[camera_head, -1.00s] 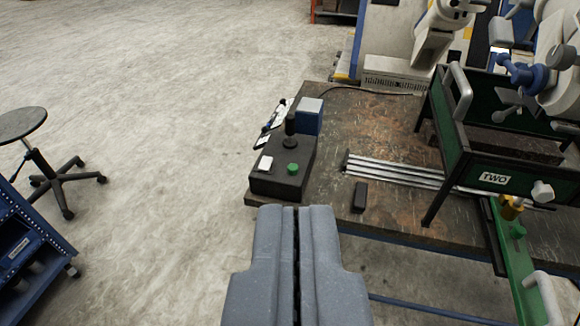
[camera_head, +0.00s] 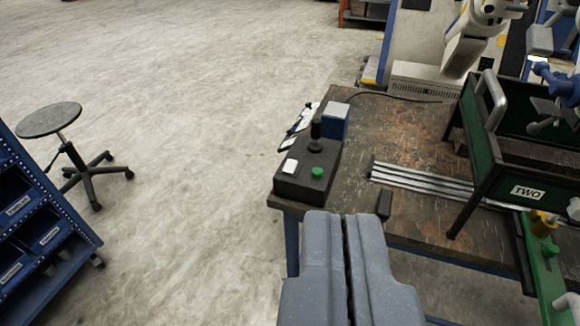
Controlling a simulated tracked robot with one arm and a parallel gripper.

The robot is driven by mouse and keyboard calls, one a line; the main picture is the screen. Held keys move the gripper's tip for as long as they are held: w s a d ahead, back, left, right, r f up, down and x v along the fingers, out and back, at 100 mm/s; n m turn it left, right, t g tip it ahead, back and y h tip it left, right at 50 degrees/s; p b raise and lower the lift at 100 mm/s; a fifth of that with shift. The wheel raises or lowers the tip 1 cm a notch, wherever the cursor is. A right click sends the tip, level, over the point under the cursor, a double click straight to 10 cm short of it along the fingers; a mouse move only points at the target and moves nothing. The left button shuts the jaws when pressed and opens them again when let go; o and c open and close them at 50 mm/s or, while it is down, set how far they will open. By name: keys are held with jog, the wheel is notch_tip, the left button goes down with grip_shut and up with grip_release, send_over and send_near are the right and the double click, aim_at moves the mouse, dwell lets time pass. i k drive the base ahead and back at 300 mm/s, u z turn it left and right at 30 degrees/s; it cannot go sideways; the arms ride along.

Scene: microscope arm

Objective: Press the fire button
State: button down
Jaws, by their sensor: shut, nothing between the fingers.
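A black control box (camera_head: 299,185) sits on the near left corner of the worn table. I cannot read any label that says which one is the fire button. My gripper (camera_head: 344,215) is shut and empty. It appears just below and slightly right of the box in the picture, apart from the buttons.
The table (camera_head: 415,135) holds a blue box (camera_head: 335,121), metal rods (camera_head: 420,181), a small black block (camera_head: 384,204) and a green frame marked TWO (camera_head: 528,192). A stool (camera_head: 50,119) and blue shelf (camera_head: 35,225) stand left. The floor between is clear.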

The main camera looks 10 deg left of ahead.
aim_at(317, 172)
jog(key=z, duration=0.3)
jog(key=i, duration=0.95)
jog(key=u, duration=0.4)
